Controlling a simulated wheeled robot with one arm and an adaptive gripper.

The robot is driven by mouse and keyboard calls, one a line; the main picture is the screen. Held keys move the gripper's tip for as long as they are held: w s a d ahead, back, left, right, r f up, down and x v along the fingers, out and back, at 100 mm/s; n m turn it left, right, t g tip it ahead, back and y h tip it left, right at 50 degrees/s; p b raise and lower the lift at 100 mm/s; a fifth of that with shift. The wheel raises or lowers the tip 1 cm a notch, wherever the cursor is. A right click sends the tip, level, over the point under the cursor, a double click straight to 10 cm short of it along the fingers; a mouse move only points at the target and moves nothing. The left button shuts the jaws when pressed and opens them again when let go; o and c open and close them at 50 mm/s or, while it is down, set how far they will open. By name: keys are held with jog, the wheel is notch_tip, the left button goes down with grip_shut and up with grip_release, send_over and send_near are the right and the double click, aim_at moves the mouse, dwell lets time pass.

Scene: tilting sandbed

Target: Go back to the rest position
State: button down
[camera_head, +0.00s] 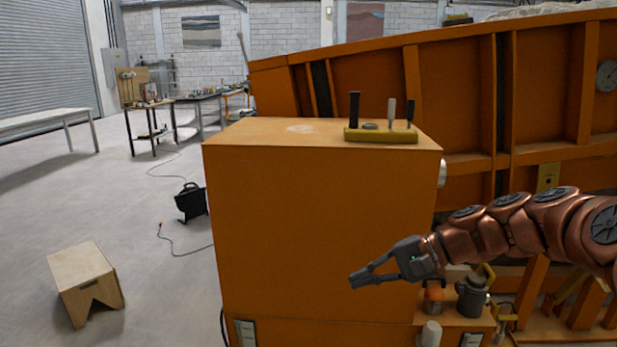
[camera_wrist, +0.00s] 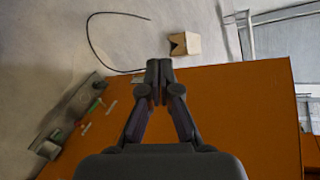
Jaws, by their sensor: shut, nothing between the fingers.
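My gripper (camera_head: 362,280) is at the end of my copper-coloured arm, which reaches in from the right in the head view. It is in front of the orange cabinet (camera_head: 310,220), pointing left. In the wrist view my gripper (camera_wrist: 159,75) has its fingertips together with nothing between them. The cabinet (camera_wrist: 250,115) fills the lower part of the wrist view.
A lever panel (camera_head: 381,135) sits on the cabinet top. The large orange sandbed (camera_head: 460,75) stands behind. A motor-like unit (camera_head: 472,295) is below my arm. A wooden stool (camera_head: 85,280) stands at left, also in the wrist view (camera_wrist: 185,44). The floor at left is mostly open.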

jog(key=s+a+f+n+g+h+p, duration=0.1)
jog(key=s+f+n+h, duration=0.15)
jog(key=s, duration=0.45)
jog(key=s+a+f+n+g+h+p, duration=0.1)
jog(key=s+a+h, duration=0.15)
jog(key=s, duration=0.55)
jog(key=s+d+f+n+h+p, duration=0.1)
jog(key=s+d+f+h, duration=0.1)
jog(key=s+d, duration=0.3)
jog(key=s+d+f+n+h+p, duration=0.1)
jog(key=s+d+f+h, duration=0.2)
jog(key=s, duration=0.7)
jog(key=d+h, duration=0.2)
jog(key=d, duration=0.1)
jog(key=shift+s+d+n+g, duration=0.25)
jog(key=shift+d+n+g, duration=0.05)
jog(key=shift+n, duration=0.05)
jog(key=shift+d, duration=0.1)
